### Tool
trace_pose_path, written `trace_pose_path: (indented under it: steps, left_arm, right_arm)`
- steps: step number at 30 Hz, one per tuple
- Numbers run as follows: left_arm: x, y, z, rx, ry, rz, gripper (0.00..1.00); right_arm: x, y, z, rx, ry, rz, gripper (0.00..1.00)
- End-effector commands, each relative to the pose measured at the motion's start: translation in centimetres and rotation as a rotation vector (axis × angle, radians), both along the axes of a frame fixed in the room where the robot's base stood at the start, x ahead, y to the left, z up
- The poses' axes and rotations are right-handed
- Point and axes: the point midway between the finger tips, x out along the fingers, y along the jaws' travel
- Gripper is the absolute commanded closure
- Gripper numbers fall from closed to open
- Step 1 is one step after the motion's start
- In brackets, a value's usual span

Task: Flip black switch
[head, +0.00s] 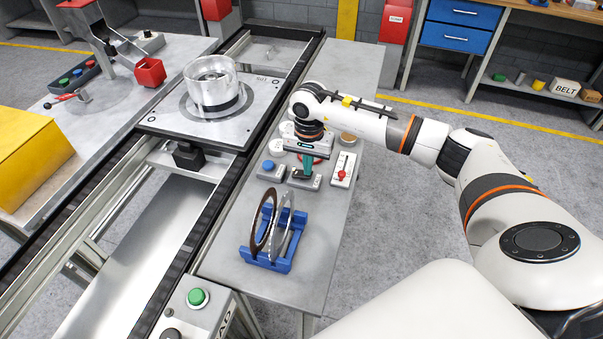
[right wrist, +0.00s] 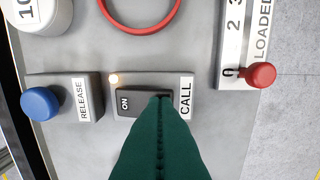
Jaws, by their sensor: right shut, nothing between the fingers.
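The black rocker switch (right wrist: 130,100) is on a grey box labelled CALL, with ON on its left half; in the right wrist view a small light glows near the box's upper left corner. The same box (head: 304,181) shows in the head view on the side table. My right gripper (head: 307,172) points down at the switch with its green fingers shut and empty. In the right wrist view the fingertips (right wrist: 161,98) cover the right half of the switch; I cannot tell whether they touch it. My left gripper is not in view.
The blue RELEASE button (right wrist: 41,103) is left of the switch; a slider with a red knob (right wrist: 261,75) is right. A red ring (right wrist: 140,29) lies beyond. A blue rack (head: 267,262) with discs stands nearer. A conveyor pallet (head: 160,120) carries a clear cylinder (head: 212,85).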

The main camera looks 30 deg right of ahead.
Motion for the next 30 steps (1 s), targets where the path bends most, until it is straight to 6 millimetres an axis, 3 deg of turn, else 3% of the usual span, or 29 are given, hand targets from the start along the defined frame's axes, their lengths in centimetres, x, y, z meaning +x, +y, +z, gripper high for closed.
trace_pose_path:
  steps: [16,30]
  left_arm:
    - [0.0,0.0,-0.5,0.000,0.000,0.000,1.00]
    - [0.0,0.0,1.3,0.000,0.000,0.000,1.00]
  right_arm:
    - [0.0,0.0,-0.5,0.000,0.000,0.000,1.00]
    - [0.0,0.0,3.0,0.000,-0.001,0.000,1.00]
